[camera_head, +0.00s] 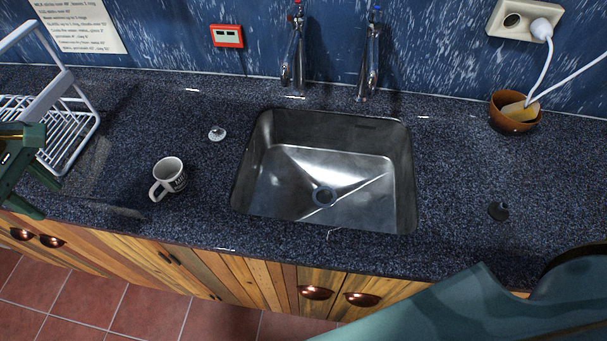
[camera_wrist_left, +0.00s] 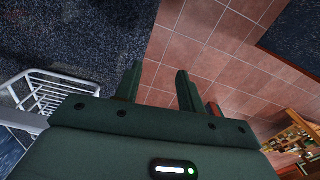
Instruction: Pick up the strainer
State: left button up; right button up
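A small round silver piece (camera_head: 217,133), which looks like the sink strainer, lies on the dark speckled counter (camera_head: 205,215) left of the sink. My left gripper (camera_head: 48,198) is at the far left of the head view, near the counter's front edge and well apart from the silver piece. In the left wrist view its two fingers (camera_wrist_left: 158,84) stand apart with nothing between them, over the tiled floor. A teal part of my right arm crosses the lower right of the head view; its gripper is not seen.
A metal sink (camera_head: 407,170) is set in the counter's middle. A white mug (camera_head: 170,176) stands between my left gripper and the sink. A white wire rack (camera_head: 75,140) is close to my left gripper.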

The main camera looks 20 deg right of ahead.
aim_at(218, 135)
jog(key=j+z, duration=0.2)
jog(key=z, duration=0.3)
jog(key=j+z, duration=0.25)
jog(key=z, duration=0.2)
jog(key=k+j+z, duration=0.1)
jog(key=z, duration=0.4)
